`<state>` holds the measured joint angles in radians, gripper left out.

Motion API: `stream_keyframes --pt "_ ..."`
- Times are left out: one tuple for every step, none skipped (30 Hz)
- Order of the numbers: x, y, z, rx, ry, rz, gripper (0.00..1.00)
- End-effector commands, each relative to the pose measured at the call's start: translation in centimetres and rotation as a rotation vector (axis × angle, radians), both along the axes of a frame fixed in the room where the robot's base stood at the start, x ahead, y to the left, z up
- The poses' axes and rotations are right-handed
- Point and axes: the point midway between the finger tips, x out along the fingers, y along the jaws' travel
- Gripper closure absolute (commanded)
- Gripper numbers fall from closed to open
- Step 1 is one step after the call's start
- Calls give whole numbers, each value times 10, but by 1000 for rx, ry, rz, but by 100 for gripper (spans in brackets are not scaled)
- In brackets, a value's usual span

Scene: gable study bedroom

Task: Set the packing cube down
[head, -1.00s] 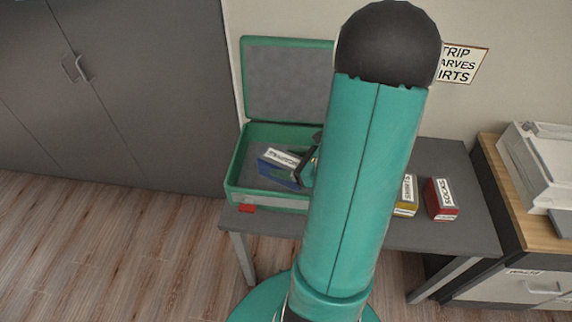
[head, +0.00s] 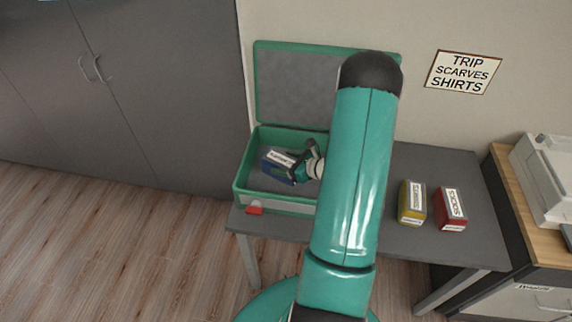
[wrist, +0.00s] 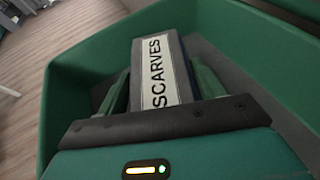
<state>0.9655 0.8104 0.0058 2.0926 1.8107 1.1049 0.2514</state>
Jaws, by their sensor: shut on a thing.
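The packing cube (head: 274,169) is blue with a white label, and the label reads SCARVES in the wrist view (wrist: 158,75). It is inside the open green suitcase (head: 243,180), towards its left part. My gripper (head: 296,168) is shut on the cube, with one finger along each side of it in the wrist view. The cube looks low in the case. Whether its underside touches the case floor is hidden.
A yellow labelled cube (head: 412,203) and a red SOCKS cube (head: 451,209) stand on the grey desk (head: 440,168) right of the case. A wall sign (head: 463,72) reads TRIP, SCARVES, SHIRTS. A printer (head: 548,175) is at far right. The suitcase walls rise around the cube.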

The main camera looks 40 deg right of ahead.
Motion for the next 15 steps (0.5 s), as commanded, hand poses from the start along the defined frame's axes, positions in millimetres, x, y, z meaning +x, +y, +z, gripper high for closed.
stream_keyframes --pt "0 0 -5 0 -1 0 61" --pt "0 0 -7 -1 -1 0 61" --pt "0 0 -7 -1 -2 1 61" --pt "0 0 -8 -2 -3 1 61" --pt "0 0 -7 -3 -3 0 61" --pt "0 0 -7 -3 -3 0 61" --pt "0 0 -7 -3 -3 0 61" --pt "0 0 -7 -3 -3 0 61" --pt "0 0 -7 -3 -3 0 61" --pt "0 0 -8 -2 -3 1 61" --pt "0 0 -8 -1 -2 1 61" --pt "0 0 -9 -2 -1 1 61" --pt "0 0 -10 -2 -1 1 61" --pt "0 0 -11 -2 -1 1 28" --pt "0 0 -10 -2 -1 1 20"
